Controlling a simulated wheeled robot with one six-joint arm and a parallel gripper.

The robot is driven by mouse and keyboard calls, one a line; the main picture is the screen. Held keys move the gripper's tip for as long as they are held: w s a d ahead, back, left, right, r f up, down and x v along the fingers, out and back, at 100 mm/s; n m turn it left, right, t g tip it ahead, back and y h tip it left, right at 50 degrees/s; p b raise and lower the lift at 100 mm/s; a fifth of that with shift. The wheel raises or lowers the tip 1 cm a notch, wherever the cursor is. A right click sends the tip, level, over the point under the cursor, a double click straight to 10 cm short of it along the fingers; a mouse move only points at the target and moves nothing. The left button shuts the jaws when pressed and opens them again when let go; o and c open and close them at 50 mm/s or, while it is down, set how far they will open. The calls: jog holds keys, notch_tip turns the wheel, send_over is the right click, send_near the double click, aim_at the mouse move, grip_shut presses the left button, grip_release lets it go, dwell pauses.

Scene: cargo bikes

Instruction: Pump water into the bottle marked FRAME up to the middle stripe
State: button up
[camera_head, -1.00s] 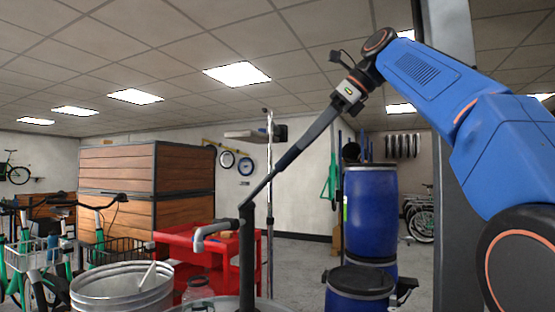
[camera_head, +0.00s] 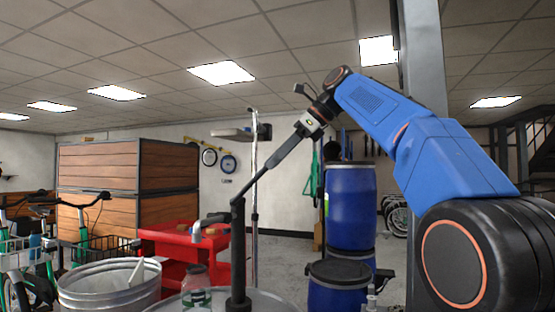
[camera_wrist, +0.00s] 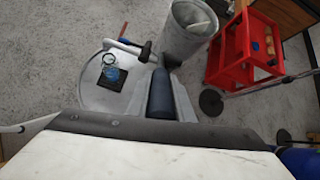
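The hand pump (camera_head: 238,262) is a dark upright column on a round pale drum top (camera_head: 262,303). Its lever (camera_head: 270,170) slants up to the right. My gripper (camera_head: 303,131) is shut around the lever's upper end; in the wrist view the dark blue grip (camera_wrist: 160,95) lies between the fingers. A clear bottle (camera_head: 196,279) with a green mark stands on the drum left of the column. From above, a blue-rimmed round shape on a dark square, likely this bottle (camera_wrist: 116,75), sits near the spout (camera_wrist: 124,46). The label wording, stripes and water level are unreadable.
A metal bucket (camera_head: 108,290) with a pale object inside stands left of the drum. A red cart (camera_head: 170,246) is behind it. Blue barrels (camera_head: 351,205) stand to the right, beside a grey post. Bikes with baskets are at far left.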

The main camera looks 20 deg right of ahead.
grip_shut()
jog(key=shift+d, duration=0.1)
jog(key=s+d+f+t+y, duration=0.1)
jog(key=d+f+t+y, duration=0.1)
jog(key=f+y, duration=0.2)
jog(key=s+d+f+t+y, duration=0.2)
jog(key=f+t+y, duration=0.1)
jog(key=f, duration=0.7)
jog(key=shift+f+t+y, duration=0.3)
jog(key=shift+f+y, duration=0.1)
jog(key=o, duration=0.7)
grip_release()
jog(key=shift+a, duration=0.1)
jog(key=shift+c, duration=0.2)
